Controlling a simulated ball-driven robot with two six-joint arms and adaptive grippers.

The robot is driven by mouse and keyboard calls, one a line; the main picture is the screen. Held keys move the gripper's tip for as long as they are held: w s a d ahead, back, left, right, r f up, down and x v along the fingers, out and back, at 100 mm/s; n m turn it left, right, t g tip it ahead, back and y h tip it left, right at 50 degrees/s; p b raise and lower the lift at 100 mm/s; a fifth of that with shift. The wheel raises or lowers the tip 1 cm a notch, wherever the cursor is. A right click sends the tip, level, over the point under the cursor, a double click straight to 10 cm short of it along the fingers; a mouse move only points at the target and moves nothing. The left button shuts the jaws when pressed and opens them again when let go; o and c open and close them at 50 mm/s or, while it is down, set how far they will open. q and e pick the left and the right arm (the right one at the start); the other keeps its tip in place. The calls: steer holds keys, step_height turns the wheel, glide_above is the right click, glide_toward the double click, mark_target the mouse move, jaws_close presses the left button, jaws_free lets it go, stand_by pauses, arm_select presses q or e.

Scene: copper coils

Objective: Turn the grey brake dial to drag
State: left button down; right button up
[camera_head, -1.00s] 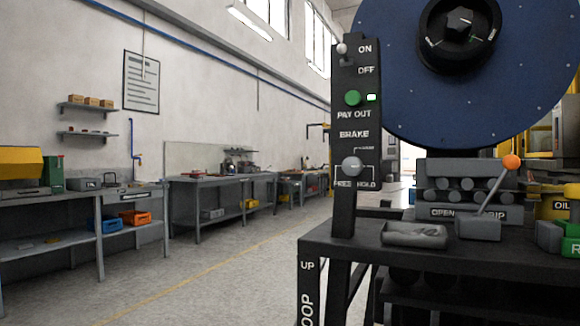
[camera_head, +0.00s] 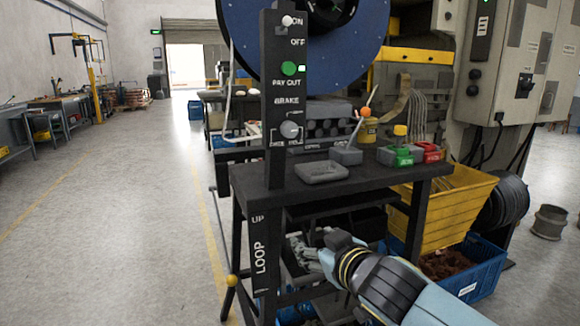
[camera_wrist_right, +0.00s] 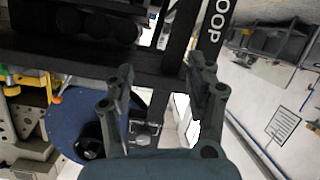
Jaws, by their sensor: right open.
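The grey brake dial (camera_head: 289,130) is a round knob low on the black upright control panel (camera_head: 270,160), under the word BRAKE. The labels around it are small; which one it points to I cannot tell. My right gripper (camera_head: 308,252) is in front of the bench's lower part, well below the dial and a little to its right, touching neither dial nor panel. In the right wrist view its two fingers (camera_wrist_right: 160,68) stand apart with nothing between them. My left gripper is not in view.
Above the dial are a green pay-out button (camera_head: 289,69) and an on/off toggle (camera_head: 288,21). The bench top (camera_head: 255,181) holds a grey tray (camera_head: 322,172) and an orange-tipped lever (camera_head: 364,113). A yellow bin (camera_head: 450,205) stands right. The floor left is clear.

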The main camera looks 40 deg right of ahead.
mark_target(291, 131)
step_height(291, 131, up, 19)
steer(key=t+p, duration=0.2)
steer(key=t, duration=0.1)
steer(key=shift+m+h, duration=0.3)
steer(key=shift+h, duration=0.1)
steer(key=x, duration=0.3)
steer(key=p+x, duration=0.1)
steer(key=x, duration=0.2)
steer(key=a+x, duration=0.1)
steer(key=x, duration=0.2)
steer(key=shift+w+d+r+p, duration=0.1)
steer(key=shift+w+r+p, duration=0.15)
steer(key=shift+p, duration=0.1)
steer(key=shift+w+d, duration=0.15)
steer(key=shift+w, duration=0.35)
jaws_close()
